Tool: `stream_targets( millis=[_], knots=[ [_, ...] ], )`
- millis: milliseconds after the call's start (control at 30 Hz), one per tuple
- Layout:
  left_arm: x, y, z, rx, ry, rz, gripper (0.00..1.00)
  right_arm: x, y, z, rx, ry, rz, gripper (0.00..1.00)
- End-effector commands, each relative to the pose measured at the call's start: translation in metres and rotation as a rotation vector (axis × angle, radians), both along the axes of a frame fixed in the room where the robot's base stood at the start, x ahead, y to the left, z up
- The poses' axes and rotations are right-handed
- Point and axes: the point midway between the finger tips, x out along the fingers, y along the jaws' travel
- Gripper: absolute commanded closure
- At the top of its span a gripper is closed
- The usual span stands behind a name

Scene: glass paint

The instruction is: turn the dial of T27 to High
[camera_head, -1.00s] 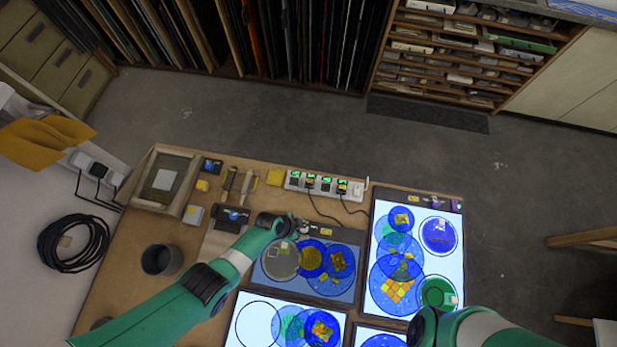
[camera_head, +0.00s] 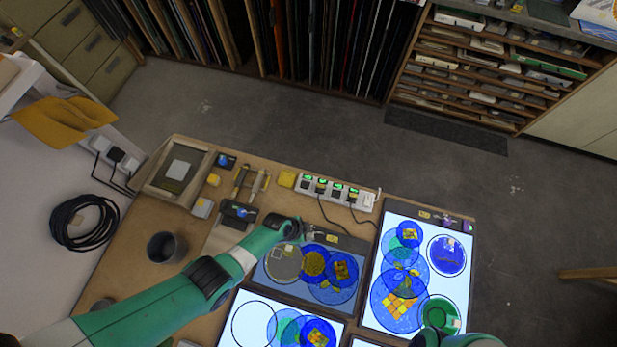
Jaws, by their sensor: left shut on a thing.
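Several light panels with coloured glass discs lie on the table; their labels are too small to read, so I cannot tell which is T27. A dimmer panel (camera_head: 268,284) lies in the middle. My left gripper (camera_head: 299,230) is at its top edge, shut on what appears to be its dial, which the gripper hides. Another bright panel (camera_head: 243,336) is at the front. My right gripper (camera_head: 428,336) is at the bottom edge, mostly cut off; its jaws do not show.
A power strip (camera_head: 369,201) with lit green switches and cables lies behind the panels. A dark cup (camera_head: 164,247), a framed tray (camera_head: 153,186) and small tools are on the left of the wooden table (camera_head: 119,272). A coiled black cable (camera_head: 60,222) lies farther left.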

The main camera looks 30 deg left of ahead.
Motion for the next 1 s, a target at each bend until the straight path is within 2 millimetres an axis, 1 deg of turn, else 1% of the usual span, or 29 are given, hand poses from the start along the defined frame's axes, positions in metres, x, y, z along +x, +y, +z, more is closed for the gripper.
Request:
stream_targets(
  millis=[167,367,733,1000],
  knots=[
    [-0.0010,-0.0003,-0.0001,0.001,0.000,0.037,1.00,0.0000,0.0000,0.0011,0.000,0.000,0.000,1.00],
    [-0.0014,-0.0012,0.0002,0.001,0.000,0.142,1.00,0.0001,0.0000,0.0036,0.000,0.000,0.000,1.00],
    [-0.0020,-0.0034,-0.0006,0.003,-0.003,0.464,1.00,0.0001,0.0000,0.0052,0.000,0.000,0.000,1.00],
    [-0.0017,-0.0053,-0.0022,0.002,-0.003,0.719,1.00,0.0001,0.0000,-0.0030,0.000,0.000,0.000,1.00]
  ],
)
